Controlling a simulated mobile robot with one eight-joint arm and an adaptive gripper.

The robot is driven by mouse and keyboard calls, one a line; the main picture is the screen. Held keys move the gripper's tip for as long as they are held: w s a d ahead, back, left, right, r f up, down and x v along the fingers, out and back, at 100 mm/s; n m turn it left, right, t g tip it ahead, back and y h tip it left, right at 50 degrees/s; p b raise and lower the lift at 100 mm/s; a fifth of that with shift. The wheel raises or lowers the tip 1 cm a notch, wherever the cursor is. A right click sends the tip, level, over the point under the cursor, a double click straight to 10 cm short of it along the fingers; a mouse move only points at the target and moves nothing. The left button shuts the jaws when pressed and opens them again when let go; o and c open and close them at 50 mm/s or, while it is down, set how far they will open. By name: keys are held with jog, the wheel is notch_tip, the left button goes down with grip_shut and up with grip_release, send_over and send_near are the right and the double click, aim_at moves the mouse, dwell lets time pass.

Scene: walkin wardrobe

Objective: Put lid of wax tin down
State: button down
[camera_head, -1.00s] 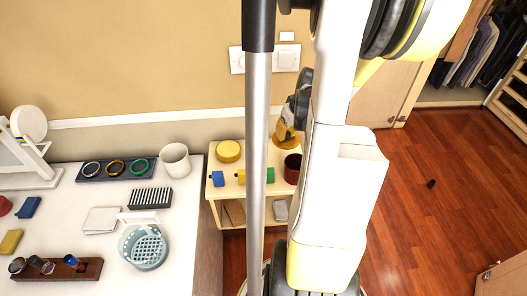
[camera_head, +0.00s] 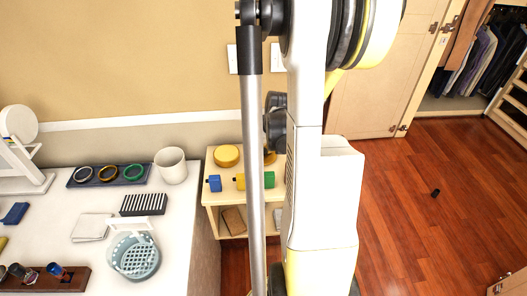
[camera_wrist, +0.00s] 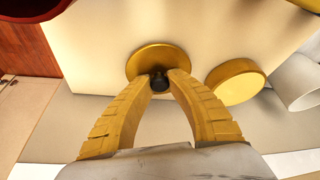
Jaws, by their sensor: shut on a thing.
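My gripper (camera_wrist: 160,76) has two curved yellow fingers, shut on the dark knob of a round golden lid (camera_wrist: 145,57). The lid is over the pale top of a small wooden shelf unit; I cannot tell whether it touches the surface. In the head view, only a sliver of the lid (camera_head: 270,157) shows between my column and arm, and the fingers are mostly hidden. A round yellow tin (camera_head: 226,154) stands on the shelf top, left of the lid in the head view. It also shows right of the lid in the wrist view (camera_wrist: 235,82).
Blue (camera_head: 214,183), yellow (camera_head: 239,181) and green (camera_head: 269,179) pieces lie on the shelf top (camera_head: 222,199). A dark red vessel (camera_wrist: 30,8) is at the wrist view's top left corner. A white cup (camera_head: 171,166) stands on the white counter, left. The wall is close behind.

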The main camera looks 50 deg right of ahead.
jog(key=shift+f, duration=0.15)
jog(key=c, duration=1.3)
grip_release()
jog(key=shift+c, duration=0.2)
jog(key=p+v, duration=0.5)
jog(key=v, duration=0.7)
jog(key=w+a+r+n+t, duration=0.1)
jog(key=w+a+r, duration=0.25)
jog(key=a, duration=0.65)
jog(key=w+a+r+n, duration=0.2)
jog(key=a+r, duration=0.2)
jog(key=a, duration=0.6)
jog(key=s+a+r+n+t+y, duration=0.1)
jog(key=s+a, duration=0.1)
jog(key=a, duration=0.5)
jog(key=s+a+r+n+t+y, duration=0.1)
jog(key=a+r, duration=0.1)
jog(key=a, duration=0.6)
jog(key=shift+s+a, duration=0.25)
jog(key=shift+s, duration=0.1)
